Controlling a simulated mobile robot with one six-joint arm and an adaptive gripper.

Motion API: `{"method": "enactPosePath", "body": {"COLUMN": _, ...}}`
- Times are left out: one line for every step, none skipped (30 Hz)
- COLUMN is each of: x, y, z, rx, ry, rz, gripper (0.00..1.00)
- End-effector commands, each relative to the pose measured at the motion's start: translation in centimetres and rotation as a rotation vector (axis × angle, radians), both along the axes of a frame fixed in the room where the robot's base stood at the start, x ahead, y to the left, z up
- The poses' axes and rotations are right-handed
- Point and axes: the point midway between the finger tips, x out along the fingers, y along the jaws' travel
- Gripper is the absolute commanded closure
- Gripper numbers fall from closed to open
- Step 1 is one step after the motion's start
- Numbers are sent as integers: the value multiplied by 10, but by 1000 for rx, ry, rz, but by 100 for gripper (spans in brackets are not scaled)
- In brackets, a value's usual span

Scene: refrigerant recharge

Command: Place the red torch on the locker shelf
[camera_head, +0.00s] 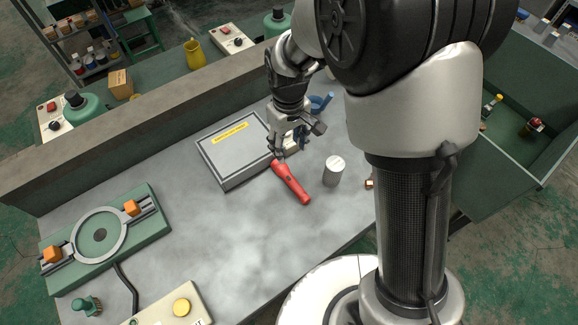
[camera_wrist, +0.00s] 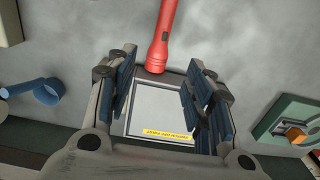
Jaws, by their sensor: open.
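The red torch (camera_head: 290,182) lies on the grey bench, its wide head against or very near the grey box. It also shows in the wrist view (camera_wrist: 165,35), with its head between the fingertips in the picture. My gripper (camera_head: 288,149) is open and empty, just above the box edge near the torch head. Its spread fingers also show in the wrist view (camera_wrist: 158,68). I cannot tell whether a finger touches the torch. I cannot pick out a locker shelf for certain; a rack (camera_head: 88,17) with bottles and boxes stands at the top left.
The grey box (camera_head: 218,158) with a yellow label lies left of the torch. A metal cylinder (camera_head: 333,171) stands right of it, and a blue object (camera_head: 320,103) lies behind. A green clamp fixture (camera_head: 103,237) is at the left. A green bin (camera_head: 535,165) stands at the right.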

Motion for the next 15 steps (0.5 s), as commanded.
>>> {"method": "enactPosePath", "body": {"x": -1, "y": -1, "z": -16, "rx": -1, "ry": 5, "rz": -1, "gripper": 52}}
{"method": "enactPosePath", "body": {"x": -2, "y": -1, "z": -23, "rx": -2, "ry": 6, "rz": -1, "gripper": 52}}
{"method": "enactPosePath", "body": {"x": -2, "y": -1, "z": -32, "rx": -1, "ry": 5, "rz": -1, "gripper": 52}}
{"method": "enactPosePath", "body": {"x": -2, "y": -1, "z": -39, "rx": -2, "ry": 6, "rz": -1, "gripper": 52}}
{"method": "enactPosePath", "body": {"x": -2, "y": -1, "z": -45, "rx": -1, "ry": 5, "rz": -1, "gripper": 52}}
{"method": "enactPosePath", "body": {"x": -2, "y": -1, "z": -54, "rx": -1, "ry": 5, "rz": -1, "gripper": 52}}
{"method": "enactPosePath", "body": {"x": -2, "y": -1, "z": -60, "rx": -1, "ry": 5, "rz": -1, "gripper": 52}}
{"method": "enactPosePath", "body": {"x": -1, "y": -1, "z": -66, "rx": -1, "ry": 4, "rz": -2, "gripper": 52}}
{"method": "enactPosePath", "body": {"x": -2, "y": -1, "z": -74, "rx": -2, "ry": 5, "rz": -2, "gripper": 52}}
{"method": "enactPosePath", "body": {"x": -2, "y": -1, "z": -79, "rx": -1, "ry": 4, "rz": -2, "gripper": 52}}
{"method": "enactPosePath", "body": {"x": -1, "y": -1, "z": -83, "rx": -1, "ry": 3, "rz": -2, "gripper": 52}}
{"method": "enactPosePath", "body": {"x": -1, "y": -1, "z": -88, "rx": -1, "ry": 3, "rz": -2, "gripper": 52}}
{"method": "enactPosePath", "body": {"x": -1, "y": -1, "z": -91, "rx": -1, "ry": 3, "rz": -2, "gripper": 52}}
{"method": "enactPosePath", "body": {"x": -1, "y": 0, "z": -94, "rx": 0, "ry": 2, "rz": -2, "gripper": 52}}
{"method": "enactPosePath", "body": {"x": -1, "y": 0, "z": -96, "rx": -1, "ry": 1, "rz": -2, "gripper": 52}}
